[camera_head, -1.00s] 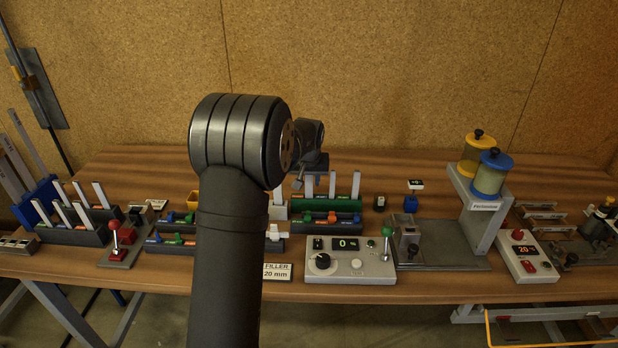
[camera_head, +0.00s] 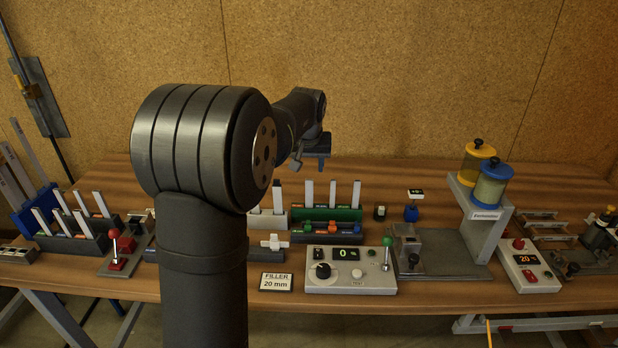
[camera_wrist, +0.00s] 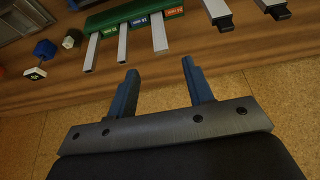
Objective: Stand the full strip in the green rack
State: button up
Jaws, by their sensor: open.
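The green rack (camera_head: 345,214) stands near the middle of the bench, with three pale strips upright in it: left (camera_head: 309,192), middle (camera_head: 332,193) and right (camera_head: 356,194). The rack (camera_wrist: 104,19) and strips also show at the top of the wrist view, beside coloured labels. I cannot tell which strip is the full one. My gripper (camera_wrist: 161,68) is open, with nothing between its blue fingers. In the head view, my gripper (camera_head: 319,160) is above and behind the rack, apart from the strips.
A pale rack (camera_head: 268,219) with upright dark-topped strips stands left of the green rack. A dark rack (camera_head: 345,239) with coloured pieces and a grey control box (camera_head: 350,280) stand in front. A blue knob-like item (camera_head: 411,213) is to the right. The bench behind is largely clear.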

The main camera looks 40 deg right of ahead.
aim_at(309, 184)
jog(key=v, duration=0.5)
jog(key=x, duration=1.7)
jog(key=shift+f, duration=0.15)
